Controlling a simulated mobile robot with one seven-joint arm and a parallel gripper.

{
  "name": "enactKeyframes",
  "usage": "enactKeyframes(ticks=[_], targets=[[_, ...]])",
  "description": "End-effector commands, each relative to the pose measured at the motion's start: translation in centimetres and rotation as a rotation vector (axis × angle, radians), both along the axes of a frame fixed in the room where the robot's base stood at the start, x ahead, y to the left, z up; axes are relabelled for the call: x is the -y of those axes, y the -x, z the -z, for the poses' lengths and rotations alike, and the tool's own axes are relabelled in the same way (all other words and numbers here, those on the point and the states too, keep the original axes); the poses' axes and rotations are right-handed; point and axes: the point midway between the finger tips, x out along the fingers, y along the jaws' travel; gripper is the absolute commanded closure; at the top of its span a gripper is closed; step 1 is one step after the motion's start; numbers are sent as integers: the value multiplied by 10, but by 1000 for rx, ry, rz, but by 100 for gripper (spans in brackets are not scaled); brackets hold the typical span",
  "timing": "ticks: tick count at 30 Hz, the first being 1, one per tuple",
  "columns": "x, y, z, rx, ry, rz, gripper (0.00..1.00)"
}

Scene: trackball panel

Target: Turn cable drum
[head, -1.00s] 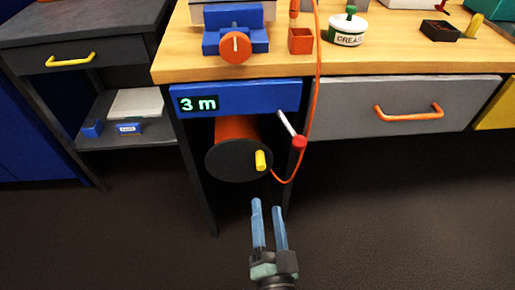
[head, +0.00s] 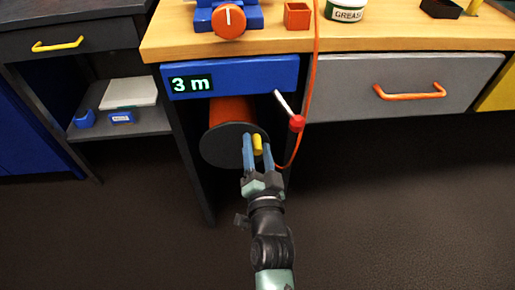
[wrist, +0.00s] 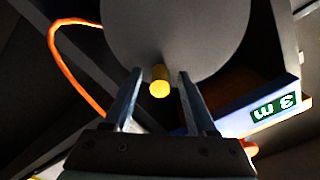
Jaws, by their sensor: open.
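The cable drum (head: 218,146) hangs under the bench, with a dark round flange facing me and an orange body behind it. Its yellow crank knob (head: 257,144) sticks out near the flange's right side. My gripper (head: 258,146) is open, with one blue finger on each side of the knob. In the wrist view the knob (wrist: 160,82) stands between the fingertips, with a gap on both sides. The blue panel (head: 235,78) above the drum has a display (head: 192,83) reading "3 m".
A lever with a red knob (head: 296,123) juts out right of the drum, close to my gripper. An orange cable (head: 299,145) hangs beside it. A dark bench leg (head: 190,160) stands left of the drum. The floor in front is clear.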

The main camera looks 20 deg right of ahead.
Motion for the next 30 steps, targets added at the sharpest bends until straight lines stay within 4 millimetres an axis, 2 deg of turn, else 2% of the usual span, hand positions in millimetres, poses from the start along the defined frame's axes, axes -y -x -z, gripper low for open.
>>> enactKeyframes(ticks=[6, 8, 16, 30], targets=[[0, 0, 0, -1, 0, -1, 43], [0, 0, 0, 0, 0, 0, 52], [0, 0, 0, 0, 0, 0, 100], [0, 0, 0, 0, 0, 0, 100]])
